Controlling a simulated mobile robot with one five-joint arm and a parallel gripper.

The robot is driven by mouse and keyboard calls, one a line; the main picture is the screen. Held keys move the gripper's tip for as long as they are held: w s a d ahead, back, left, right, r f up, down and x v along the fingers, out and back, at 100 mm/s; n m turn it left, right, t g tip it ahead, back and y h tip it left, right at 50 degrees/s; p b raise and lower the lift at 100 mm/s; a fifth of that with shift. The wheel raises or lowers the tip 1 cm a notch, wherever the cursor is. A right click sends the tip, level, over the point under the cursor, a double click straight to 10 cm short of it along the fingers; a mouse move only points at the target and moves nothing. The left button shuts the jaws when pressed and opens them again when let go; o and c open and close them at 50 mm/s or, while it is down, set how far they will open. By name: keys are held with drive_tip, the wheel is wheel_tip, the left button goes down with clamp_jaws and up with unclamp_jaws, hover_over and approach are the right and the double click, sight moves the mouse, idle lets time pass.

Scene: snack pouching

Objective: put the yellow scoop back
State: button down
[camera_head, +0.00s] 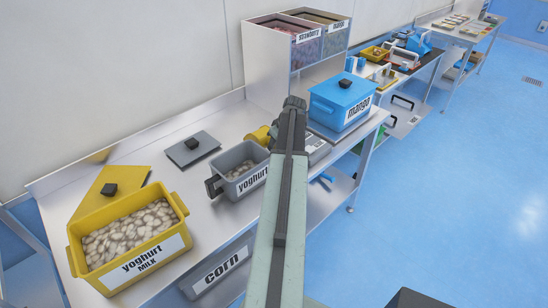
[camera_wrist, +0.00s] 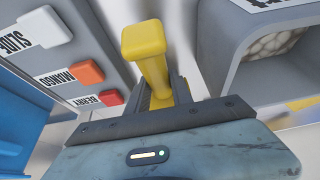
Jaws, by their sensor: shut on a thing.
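The yellow scoop shows in the wrist view (camera_wrist: 146,42), its square-ended handle between my jaws. My gripper (camera_wrist: 163,92) is shut on that handle. In the head view a yellow part of the scoop (camera_head: 260,135) shows just left of my arm, over the back right corner of the grey yoghurt bin (camera_head: 229,188). My arm hides the jaws and most of the scoop there. The grey bin holds pale pieces and also shows at the right of the wrist view (camera_wrist: 240,72). I cannot tell whether the scoop holds anything.
A yellow yoghurt milk bin (camera_head: 178,246) with pale pieces stands front left, its yellow lid (camera_head: 122,188) behind it. A grey lid (camera_head: 193,149) lies behind the grey bin. A blue mango bin (camera_head: 325,112) stands to the right. A button panel (camera_wrist: 52,72) is left in the wrist view.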

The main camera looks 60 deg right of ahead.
wheel_tip(320, 180, down, 4)
drive_tip(key=b, duration=0.4)
drive_tip(key=shift+s+r, duration=0.1)
drive_tip(key=shift+r, duration=0.15)
drive_tip(key=shift+f, duration=0.15)
drive_tip(key=c, duration=1.1)
unclamp_jaws()
drive_tip(key=shift+r+p, duration=0.5)
drive_tip(key=shift+p, duration=0.1)
drive_tip(key=p+v, duration=1)
drive_tip(key=v, duration=0.1)
drive_tip(key=shift+s+r+p, duration=0.1)
drive_tip(key=shift+r+p, duration=0.2)
drive_tip(key=shift+f, duration=0.15)
